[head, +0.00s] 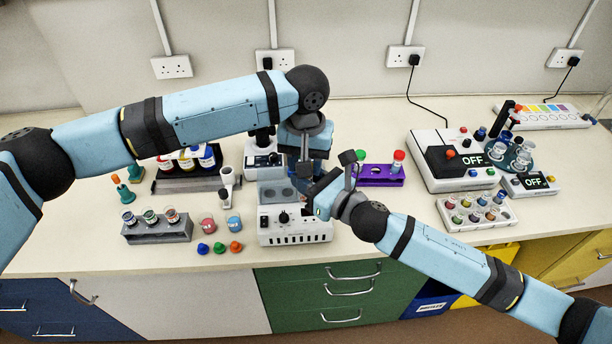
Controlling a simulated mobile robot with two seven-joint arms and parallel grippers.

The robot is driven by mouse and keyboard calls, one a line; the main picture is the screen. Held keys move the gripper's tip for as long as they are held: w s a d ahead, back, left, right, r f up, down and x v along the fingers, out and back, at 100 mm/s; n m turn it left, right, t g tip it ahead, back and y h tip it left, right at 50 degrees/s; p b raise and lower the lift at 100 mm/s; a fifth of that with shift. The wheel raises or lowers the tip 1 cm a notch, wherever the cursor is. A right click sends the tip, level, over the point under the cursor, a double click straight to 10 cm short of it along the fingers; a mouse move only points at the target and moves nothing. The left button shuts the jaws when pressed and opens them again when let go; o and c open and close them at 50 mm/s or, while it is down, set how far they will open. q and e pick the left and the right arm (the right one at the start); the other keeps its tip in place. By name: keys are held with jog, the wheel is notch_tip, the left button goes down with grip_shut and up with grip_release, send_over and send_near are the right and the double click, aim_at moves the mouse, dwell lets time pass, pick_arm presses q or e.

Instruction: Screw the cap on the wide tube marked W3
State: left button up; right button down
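Three wide tubes stand upright in a grey rack (158,234) at the front left; the right one (170,214) shows an orange-red mark. Their markings are too small to read, so I cannot tell which is W3. A blue cap (203,248), a green cap (219,247) and an orange cap (235,246) lie on the bench right of the rack. My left gripper (304,172) points down over a white device with a black knob (295,225). My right gripper (316,194) is close beside it, over the same device. The arms hide their fingertips and anything between them.
Small pink (207,225) and blue (233,225) containers stand behind the caps. A bottle rack (185,180) is behind. A purple rack (378,176) with capped tubes is right of my grippers. Machines reading OFF (450,160) and a vial tray (476,211) stand further right.

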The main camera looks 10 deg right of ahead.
pick_arm(q)
jog(key=o, duration=0.3)
jog(key=shift+r, duration=2.25)
jog(key=shift+c, duration=0.2)
jog(key=shift+r+n, duration=1.7)
jog(key=shift+r, duration=0.05)
jog(key=shift+f, duration=0.1)
jog(key=shift+f, duration=3.95)
